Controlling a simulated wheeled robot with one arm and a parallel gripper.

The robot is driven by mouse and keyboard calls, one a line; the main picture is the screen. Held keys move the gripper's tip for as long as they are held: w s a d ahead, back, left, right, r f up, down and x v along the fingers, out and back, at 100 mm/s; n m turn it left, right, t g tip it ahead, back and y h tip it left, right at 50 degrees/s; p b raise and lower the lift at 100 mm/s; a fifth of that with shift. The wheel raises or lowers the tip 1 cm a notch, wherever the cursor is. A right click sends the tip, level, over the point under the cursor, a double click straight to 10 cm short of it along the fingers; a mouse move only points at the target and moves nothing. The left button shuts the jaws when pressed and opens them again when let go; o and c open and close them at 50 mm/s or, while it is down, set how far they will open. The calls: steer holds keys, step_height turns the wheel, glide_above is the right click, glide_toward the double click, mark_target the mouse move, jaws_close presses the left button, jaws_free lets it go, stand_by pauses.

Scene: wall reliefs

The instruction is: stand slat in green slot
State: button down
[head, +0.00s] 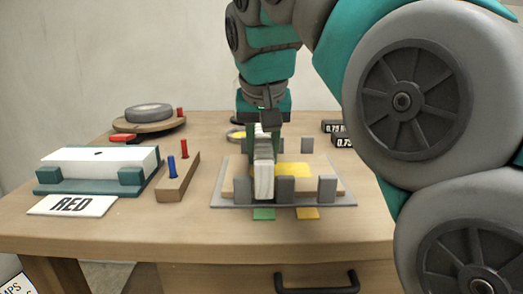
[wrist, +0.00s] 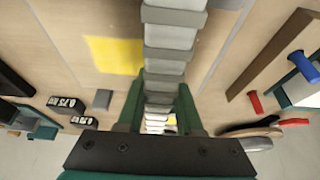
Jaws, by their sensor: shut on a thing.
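My gripper (head: 265,128) is shut on a long pale grey-white slat (head: 264,178). In the wrist view the slat (wrist: 168,65) runs away from between the dark green fingers (wrist: 160,112), with grey bands across it. The gripper and slat hide part of the rack behind.
A yellow patch (head: 294,170) and an orange tab (head: 308,213) mark the rack's right side.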

steer(key=shift+f, duration=0.1)
steer(key=shift+c, duration=2.4)
jaws_free()
